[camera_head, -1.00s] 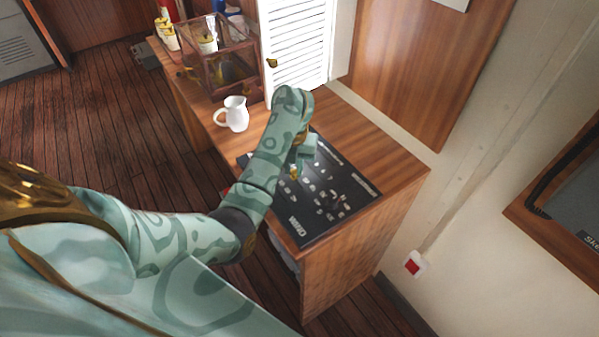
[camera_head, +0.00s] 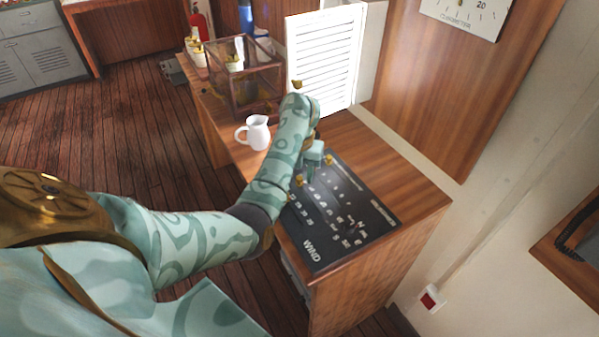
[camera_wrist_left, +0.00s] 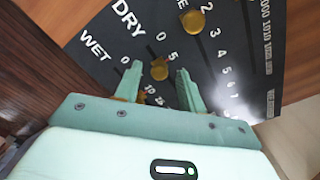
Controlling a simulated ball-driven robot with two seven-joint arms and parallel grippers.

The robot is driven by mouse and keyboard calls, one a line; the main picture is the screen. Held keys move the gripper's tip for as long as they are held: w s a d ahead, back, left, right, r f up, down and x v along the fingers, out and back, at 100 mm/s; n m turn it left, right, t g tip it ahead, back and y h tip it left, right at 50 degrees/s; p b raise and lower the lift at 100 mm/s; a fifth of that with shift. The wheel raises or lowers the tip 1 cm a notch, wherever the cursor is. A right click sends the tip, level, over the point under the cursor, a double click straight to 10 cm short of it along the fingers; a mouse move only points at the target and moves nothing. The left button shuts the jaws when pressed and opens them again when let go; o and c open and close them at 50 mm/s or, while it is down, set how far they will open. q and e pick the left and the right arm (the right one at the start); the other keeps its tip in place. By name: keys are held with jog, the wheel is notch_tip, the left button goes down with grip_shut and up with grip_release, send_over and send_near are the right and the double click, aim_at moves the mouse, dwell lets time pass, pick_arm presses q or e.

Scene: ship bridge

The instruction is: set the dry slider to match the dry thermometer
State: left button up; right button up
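The black panel (camera_head: 345,215) lies on the wooden cabinet top. In the left wrist view it bears the printed words DRY and WET beside slots and numbers. A brass knob (camera_wrist_left: 160,69) sits beside the 5 of the DRY scale. My left gripper (camera_wrist_left: 158,80) is open, with the fingertips on either side of this knob and a gap between them; contact cannot be told. In the head view the left gripper (camera_head: 312,160) is over the far part of the panel. No dry thermometer can be made out. My right gripper is not in view.
Another brass knob (camera_wrist_left: 193,22) is on the neighbouring scale. A white jug (camera_head: 256,132) and a glass-sided wooden case (camera_head: 240,85) stand farther back, by a white louvred door (camera_head: 325,55). A white dial plate (camera_head: 465,12) hangs on the wall. The panel's near end is clear.

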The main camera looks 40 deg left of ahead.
aim_at(300, 178)
pick_arm(q)
jog(key=shift+r, duration=0.4)
notch_tip(300, 178, up, 4)
jog(key=shift+d+f+p, duration=0.1)
jog(key=shift+f+p, duration=0.15)
jog(key=shift+p, duration=0.95)
jog(key=s+d+r+p, duration=0.8)
jog(key=s+p, duration=0.2)
jog(key=s, duration=0.1)
jog(key=shift+s+r, duration=0.15)
jog(key=shift+r, duration=0.2)
